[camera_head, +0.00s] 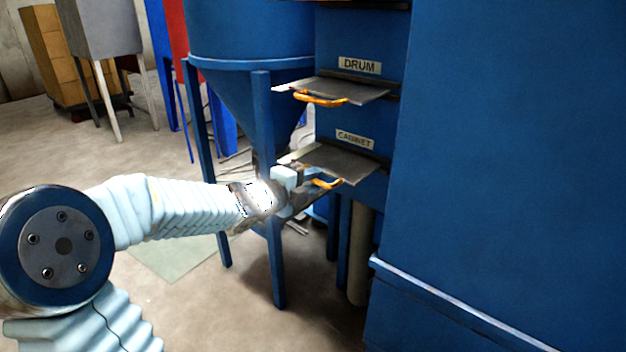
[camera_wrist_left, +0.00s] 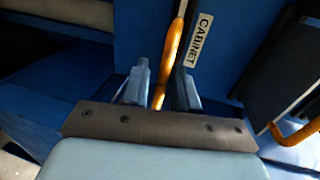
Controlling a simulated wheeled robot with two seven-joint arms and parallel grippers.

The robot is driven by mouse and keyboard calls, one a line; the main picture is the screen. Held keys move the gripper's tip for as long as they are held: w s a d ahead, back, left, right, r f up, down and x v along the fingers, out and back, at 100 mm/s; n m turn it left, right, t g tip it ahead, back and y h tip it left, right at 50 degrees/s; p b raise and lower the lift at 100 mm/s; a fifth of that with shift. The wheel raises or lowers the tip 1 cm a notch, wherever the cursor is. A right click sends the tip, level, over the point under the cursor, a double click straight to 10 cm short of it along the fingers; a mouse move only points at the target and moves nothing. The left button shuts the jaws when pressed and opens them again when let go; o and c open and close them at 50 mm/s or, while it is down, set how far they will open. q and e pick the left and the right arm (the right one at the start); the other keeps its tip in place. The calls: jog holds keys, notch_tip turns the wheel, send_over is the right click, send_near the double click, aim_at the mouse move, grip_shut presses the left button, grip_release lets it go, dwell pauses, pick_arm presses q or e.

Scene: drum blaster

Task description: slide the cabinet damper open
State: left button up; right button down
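The cabinet damper (camera_head: 345,163) is a grey metal plate sticking out of the blue machine below the CABINET label (camera_head: 355,139). Its orange handle (camera_head: 327,183) is at the plate's front edge. My left gripper (camera_head: 311,184) is at this handle, reaching in from the left. In the left wrist view, the orange handle (camera_wrist_left: 171,55) runs between the two separated fingers of the left gripper (camera_wrist_left: 160,85). The handle lies nearer the right finger, with a gap to the left one; contact cannot be told. My right gripper is not in view.
The drum damper (camera_head: 345,90), with its own orange handle (camera_head: 320,100), sticks out above. A blue hopper (camera_head: 245,85) on legs stands close behind my left gripper. A large blue cabinet wall (camera_head: 510,150) fills the right side. Floor in front is open.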

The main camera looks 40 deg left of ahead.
pick_arm(q)
jog(key=shift+r, duration=0.1)
jog(key=p+v, duration=0.3)
jog(key=v, duration=1)
jog(key=shift+s, duration=0.35)
jog(key=shift+r, duration=0.1)
